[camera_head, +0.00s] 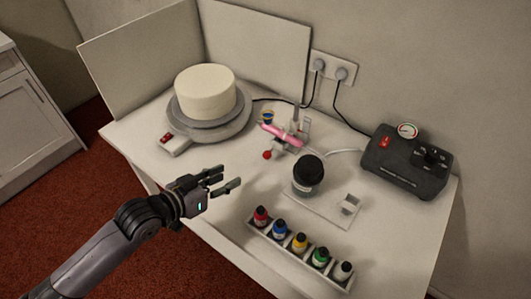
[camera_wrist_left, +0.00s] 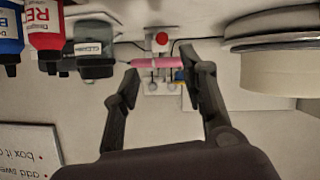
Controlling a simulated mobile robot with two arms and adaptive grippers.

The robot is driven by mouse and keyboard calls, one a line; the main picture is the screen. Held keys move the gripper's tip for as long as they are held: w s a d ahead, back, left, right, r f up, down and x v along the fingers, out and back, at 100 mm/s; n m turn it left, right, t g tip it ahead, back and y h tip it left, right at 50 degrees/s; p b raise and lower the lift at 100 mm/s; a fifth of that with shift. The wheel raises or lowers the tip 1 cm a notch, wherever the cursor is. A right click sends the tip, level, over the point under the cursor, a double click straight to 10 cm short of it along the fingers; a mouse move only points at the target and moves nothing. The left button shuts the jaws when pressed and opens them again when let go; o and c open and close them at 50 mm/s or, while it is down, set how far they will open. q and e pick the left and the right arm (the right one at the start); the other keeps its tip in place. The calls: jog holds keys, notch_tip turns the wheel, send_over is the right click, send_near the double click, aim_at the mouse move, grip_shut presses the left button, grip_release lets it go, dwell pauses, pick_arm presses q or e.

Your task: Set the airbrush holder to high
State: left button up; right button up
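The airbrush holder (camera_head: 300,127) is a small pale stand towards the back of the table, beside the turntable. A pink airbrush (camera_head: 281,135) rests in it, with a red ball-shaped knob (camera_head: 267,155) at its front left. In the left wrist view the holder (camera_wrist_left: 158,86), pink airbrush (camera_wrist_left: 155,63) and red knob (camera_wrist_left: 162,39) show ahead, between and beyond the fingers. My left gripper (camera_head: 229,180) is open and empty, in front of and to the left of the holder, apart from it. My right gripper is not in view.
A white cake on a grey turntable (camera_head: 210,123) stands at the left. A black-lidded jar (camera_head: 308,174) is right of the holder. A rack of colour bottles (camera_head: 288,252) lies at the front. A dark compressor (camera_head: 405,165) stands at the right. Cables run behind.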

pick_arm(q)
send_near(265, 154)
jog(key=shift+h, duration=0.3)
jog(key=x, duration=1)
jog(key=shift+w+f+p, duration=0.2)
jog(key=shift+f+p, duration=0.05)
jog(key=shift+p, duration=0.05)
jog(key=shift+c, duration=0.5)
jog(key=shift+a, duration=0.1)
grip_shut()
